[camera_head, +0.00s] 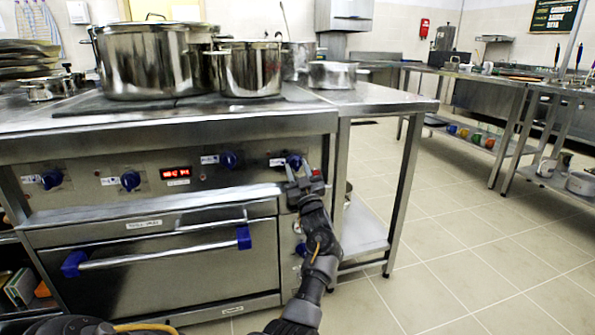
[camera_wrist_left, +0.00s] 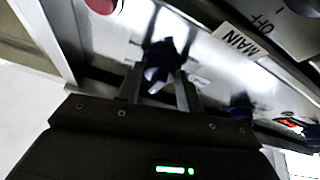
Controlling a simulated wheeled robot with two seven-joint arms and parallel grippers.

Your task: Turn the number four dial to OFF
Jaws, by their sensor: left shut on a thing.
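The number four dial is the rightmost blue dial (camera_head: 294,159) in the upper row on the steel oven front; its label is too small to read. In the left wrist view this blue dial (camera_wrist_left: 159,55) sits between the two fingers. My left gripper (camera_head: 303,170) is at the panel, shut on the dial from both sides. The left wrist view shows my fingers (camera_wrist_left: 160,90) along the dial's flanks. The dial's pointer setting cannot be read. My right gripper is not in view.
Other blue dials (camera_head: 229,160) and a red display (camera_head: 176,172) share the panel. Below are a rail and an oven door handle (camera_head: 150,252). Steel pots (camera_head: 165,60) stand on top. The floor at right is clear.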

